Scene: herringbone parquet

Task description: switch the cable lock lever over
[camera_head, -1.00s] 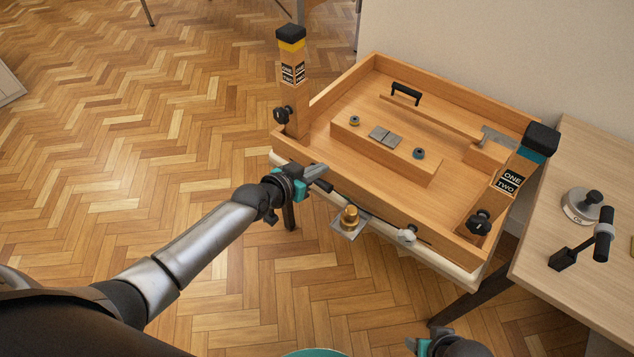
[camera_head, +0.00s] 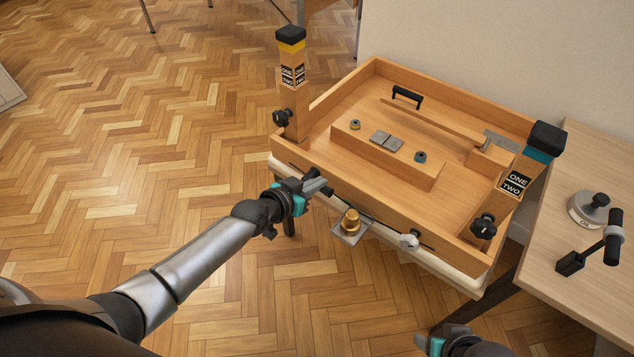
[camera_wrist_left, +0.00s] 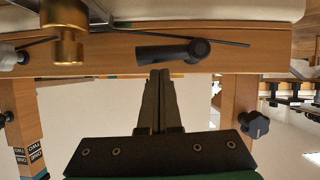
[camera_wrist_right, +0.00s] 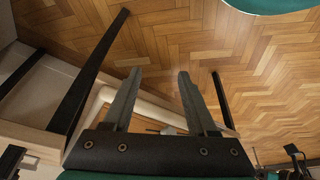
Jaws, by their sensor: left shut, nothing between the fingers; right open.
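The black lock lever (camera_wrist_left: 170,51) lies roughly level on the wooden front face of the frame in the left wrist view, its round end to the right. In the head view its round end (camera_head: 312,173) shows above my left fingers, which partly cover it. My left gripper (camera_head: 326,186) is shut and empty at the front face. In the left wrist view its fingertips (camera_wrist_left: 160,73) are just below the lever; I cannot tell whether they touch it. A thin dark cable (camera_wrist_left: 225,42) runs beside the lever. My right gripper (camera_wrist_right: 160,76) is open and empty, low at the front.
A brass weight (camera_head: 351,222) sits on a small plate near the front face, beside a white knob (camera_head: 409,241). Black-capped posts (camera_head: 293,95) rise from the tray's corners. A side table (camera_head: 577,285) at right holds a weight and a black handle.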

